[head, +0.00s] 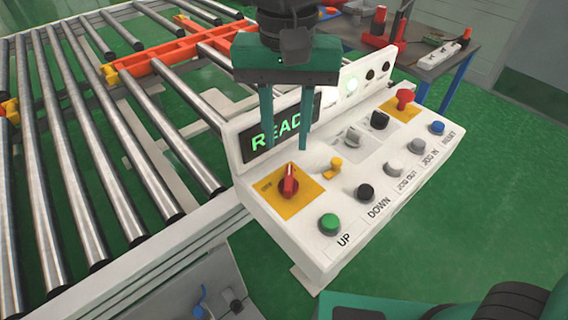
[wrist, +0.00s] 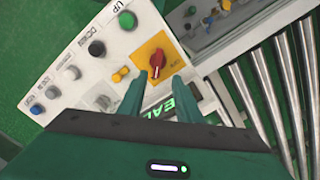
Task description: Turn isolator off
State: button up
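The isolator is a red rotary knob (head: 289,184) on a yellow square plate (head: 306,199) at the left end of the white control panel (head: 318,243). In the wrist view the red knob (wrist: 157,60) also shows on its yellow plate, just beyond the fingertips. My gripper (head: 286,148) is above and behind the knob, in front of the lit green display (head: 262,142). Its two green fingers point down, are apart, and hold nothing. In the wrist view my gripper (wrist: 163,78) has a gap between its fingers. The fingertips appear clear of the knob.
Beside the knob are a yellow switch (head: 336,165), a green UP button (head: 329,223) and a black DOWN button (head: 366,192). A red mushroom button (head: 404,97) is at the far right end. A roller conveyor (head: 110,160) stands left of the panel. A tool table (head: 440,55) is behind.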

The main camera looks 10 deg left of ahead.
aim_at(289, 176)
jog(key=f, duration=0.9)
jog(key=shift+w+d+f, duration=0.15)
jog(key=shift+d+f, duration=0.1)
jog(key=shift+f, duration=0.15)
